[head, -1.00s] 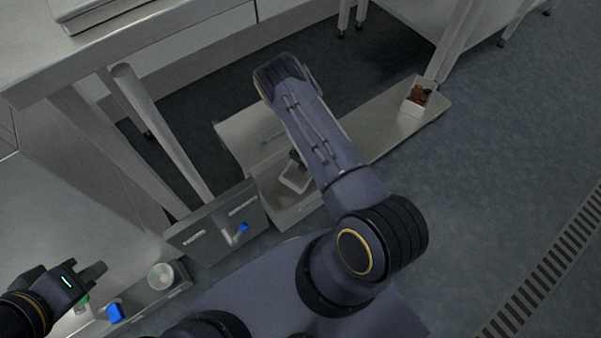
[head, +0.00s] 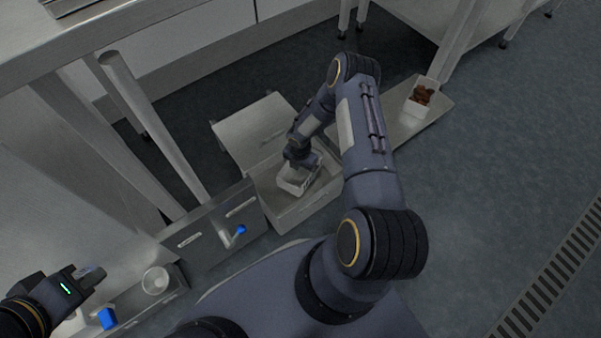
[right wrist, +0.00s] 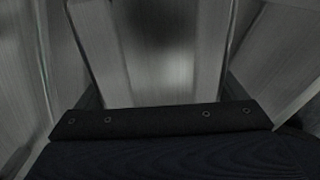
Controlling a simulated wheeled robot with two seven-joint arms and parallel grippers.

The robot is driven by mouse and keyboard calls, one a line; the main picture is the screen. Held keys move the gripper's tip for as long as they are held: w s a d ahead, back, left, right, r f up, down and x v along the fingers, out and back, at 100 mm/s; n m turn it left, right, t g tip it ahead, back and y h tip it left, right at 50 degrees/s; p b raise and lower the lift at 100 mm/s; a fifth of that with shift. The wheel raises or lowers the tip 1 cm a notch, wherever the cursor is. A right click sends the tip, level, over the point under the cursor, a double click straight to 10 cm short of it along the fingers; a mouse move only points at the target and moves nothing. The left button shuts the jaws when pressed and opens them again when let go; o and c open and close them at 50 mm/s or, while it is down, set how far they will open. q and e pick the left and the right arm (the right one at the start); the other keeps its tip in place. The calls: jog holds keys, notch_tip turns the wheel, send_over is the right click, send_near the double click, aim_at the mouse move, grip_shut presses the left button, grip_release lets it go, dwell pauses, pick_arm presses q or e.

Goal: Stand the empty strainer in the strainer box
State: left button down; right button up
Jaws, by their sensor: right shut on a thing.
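A small white basket-like strainer (head: 298,184) is inside a grey metal box (head: 305,211) in the middle of the head view. My right gripper (head: 299,164) reaches down into this box and is shut on the strainer's upper part; its fingertips are mostly hidden by my wrist. I cannot tell whether the strainer touches the box floor. The right wrist view is filled with blurred grey metal surfaces, and no clear outline of the strainer shows there. My left gripper (head: 92,278) is at the lower left, away from the strainer; its jaw opening is unclear.
A white tub of brown dates (head: 421,95) stands on the metal shelf to the right. A metal panel with a blue-handled tap (head: 240,230) is left of the box. A pale cup (head: 156,280) and a blue block (head: 107,318) are near my left gripper.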

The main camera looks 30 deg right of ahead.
aim_at(301, 174)
jog(key=shift+f+b, duration=0.3)
jog(key=shift+f, duration=1.1)
jog(key=shift+f, duration=0.2)
jog(key=o, duration=0.8)
jog(key=shift+r, duration=0.1)
